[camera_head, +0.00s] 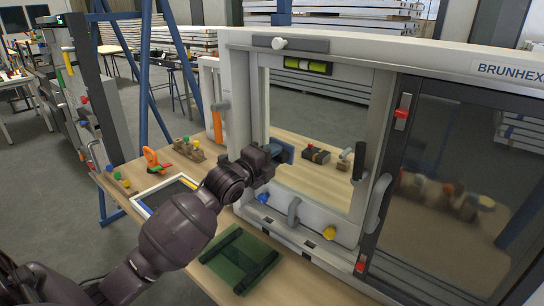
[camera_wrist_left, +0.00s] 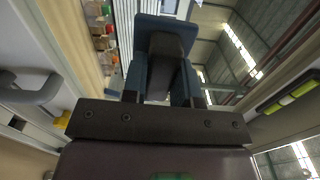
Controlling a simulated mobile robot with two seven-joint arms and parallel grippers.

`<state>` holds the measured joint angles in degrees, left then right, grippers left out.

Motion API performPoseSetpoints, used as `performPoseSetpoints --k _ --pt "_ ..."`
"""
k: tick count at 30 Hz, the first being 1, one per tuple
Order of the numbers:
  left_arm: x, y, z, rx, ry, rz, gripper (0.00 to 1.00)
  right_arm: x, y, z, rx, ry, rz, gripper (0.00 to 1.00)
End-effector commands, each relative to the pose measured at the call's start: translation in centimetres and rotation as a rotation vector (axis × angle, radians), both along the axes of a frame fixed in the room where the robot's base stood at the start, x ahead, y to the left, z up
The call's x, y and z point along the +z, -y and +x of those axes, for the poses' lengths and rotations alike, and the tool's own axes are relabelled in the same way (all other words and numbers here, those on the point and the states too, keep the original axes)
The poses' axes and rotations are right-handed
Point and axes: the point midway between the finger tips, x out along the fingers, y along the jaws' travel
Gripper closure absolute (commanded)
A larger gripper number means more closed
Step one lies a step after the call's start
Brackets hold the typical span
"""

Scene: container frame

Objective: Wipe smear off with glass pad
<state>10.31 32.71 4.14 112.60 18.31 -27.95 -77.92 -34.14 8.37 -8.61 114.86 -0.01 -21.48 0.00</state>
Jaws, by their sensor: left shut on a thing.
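The blue glass pad (camera_head: 286,150) is held by my left gripper (camera_head: 268,157) at the left part of the framed opening (camera_head: 355,140). In the left wrist view the pad (camera_wrist_left: 165,22) sits at the end of the gripper (camera_wrist_left: 160,78), with a dark grip part between its jaws. My left gripper is shut on the pad. Part of the pad is hidden behind the gripper in the head view. I cannot make out a smear, and I cannot tell whether the pad touches glass. My right gripper is not in view.
The white frame has a dark sliding panel (camera_head: 450,170) at right, a grey handle (camera_head: 294,211) and a yellow knob (camera_head: 329,233). Small blocks (camera_head: 316,154) show through the opening.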

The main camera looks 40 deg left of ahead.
Motion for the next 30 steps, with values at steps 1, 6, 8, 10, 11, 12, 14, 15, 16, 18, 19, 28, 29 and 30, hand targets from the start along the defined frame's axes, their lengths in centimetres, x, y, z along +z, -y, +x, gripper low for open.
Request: performPoseSetpoints --k 1,6,8,10,11,12,14,15,16,18,19,28,29,30 --pt "0.0 0.0 0.1 0.0 0.001 0.0 0.92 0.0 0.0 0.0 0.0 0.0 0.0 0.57" --pt "0.0 0.0 0.4 0.0 0.001 0.0 0.92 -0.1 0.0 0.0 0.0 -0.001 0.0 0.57" --pt "0.0 0.0 0.5 0.0 0.001 0.0 0.92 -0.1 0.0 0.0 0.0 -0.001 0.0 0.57" --pt "0.1 0.1 0.6 0.0 0.001 0.0 0.92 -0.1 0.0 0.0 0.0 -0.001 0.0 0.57" --pt "0.1 0.1 0.6 0.0 0.001 0.0 0.92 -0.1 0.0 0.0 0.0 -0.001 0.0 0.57" --pt "0.1 0.1 0.7 0.0 0.001 0.0 0.92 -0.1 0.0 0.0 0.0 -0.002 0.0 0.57" --pt "0.1 0.1 0.8 0.0 0.001 -0.001 0.92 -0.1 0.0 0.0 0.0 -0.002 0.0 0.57" --pt "0.1 0.1 0.9 -0.001 0.001 -0.001 0.92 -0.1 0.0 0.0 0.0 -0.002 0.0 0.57" --pt "0.1 0.1 0.9 -0.001 0.001 -0.001 0.92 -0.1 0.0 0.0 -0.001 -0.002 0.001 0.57" --pt "0.0 0.1 1.0 -0.001 0.001 -0.001 0.92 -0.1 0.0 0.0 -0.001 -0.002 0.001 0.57" --pt "0.0 0.1 1.1 -0.001 0.001 -0.001 0.92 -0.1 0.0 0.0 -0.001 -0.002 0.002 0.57" --pt "0.0 0.1 1.6 -0.001 0.0 0.0 0.92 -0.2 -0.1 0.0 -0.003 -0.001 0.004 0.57" --pt "0.0 0.1 1.6 -0.001 0.0 0.0 0.92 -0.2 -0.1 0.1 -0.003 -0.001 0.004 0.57" --pt "0.0 0.1 1.6 -0.001 0.0 0.0 0.92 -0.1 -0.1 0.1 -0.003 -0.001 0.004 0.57"
